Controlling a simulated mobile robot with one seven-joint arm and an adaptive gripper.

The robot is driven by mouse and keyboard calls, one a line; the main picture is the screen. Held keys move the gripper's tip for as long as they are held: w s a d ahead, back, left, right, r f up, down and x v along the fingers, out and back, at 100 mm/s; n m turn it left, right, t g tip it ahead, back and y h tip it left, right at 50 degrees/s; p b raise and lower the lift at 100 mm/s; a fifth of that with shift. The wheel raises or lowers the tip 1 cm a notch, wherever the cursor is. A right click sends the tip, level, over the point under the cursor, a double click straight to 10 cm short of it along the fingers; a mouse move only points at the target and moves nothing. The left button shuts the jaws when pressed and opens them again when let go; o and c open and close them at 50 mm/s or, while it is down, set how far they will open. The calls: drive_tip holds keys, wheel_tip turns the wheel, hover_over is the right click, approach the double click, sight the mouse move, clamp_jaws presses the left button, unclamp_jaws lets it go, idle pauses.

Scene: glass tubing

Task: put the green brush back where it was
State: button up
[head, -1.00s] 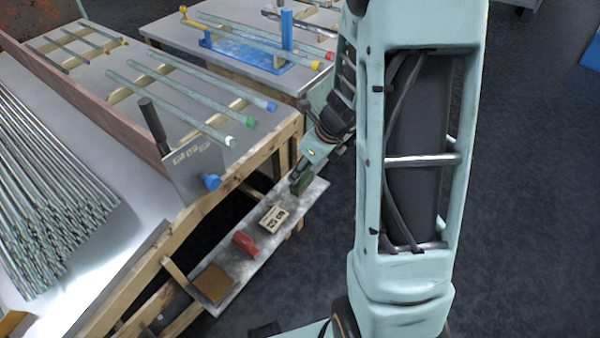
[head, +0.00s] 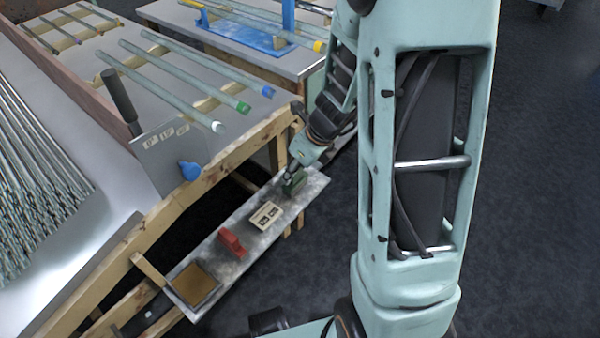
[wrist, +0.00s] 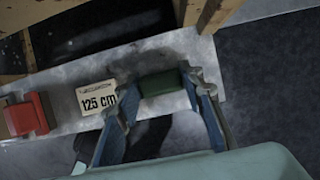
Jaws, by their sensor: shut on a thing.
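The green brush (head: 295,182) is at the far right end of the low grey shelf (head: 222,256). It also shows in the wrist view (wrist: 161,84), between the two fingers. My gripper (head: 290,174) is shut on the brush, with one finger at each end of it; it also shows in the wrist view (wrist: 157,88). The brush is at or just above the shelf top; I cannot tell whether it touches. A dark shadow lies on the shelf beside it.
A white card (head: 265,216) reading "125 cm" in the wrist view (wrist: 98,98) lies left of the brush. A red object (head: 231,243) and a brown square pad (head: 193,285) lie further along. The wooden bench frame (head: 190,199) stands close behind the shelf. Glass tubes (head: 185,93) lie above.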

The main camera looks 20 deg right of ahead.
drive_tip(key=shift+f, duration=0.15)
drive_tip(key=shift+f, duration=0.15)
drive_tip(key=o, duration=1)
drive_tip(key=shift+r, duration=0.3)
drive_tip(key=p+v, duration=0.6)
drive_tip(key=v, duration=0.5)
drive_tip(key=shift+s+r+p, duration=0.1)
drive_tip(key=shift+r+p, duration=0.3)
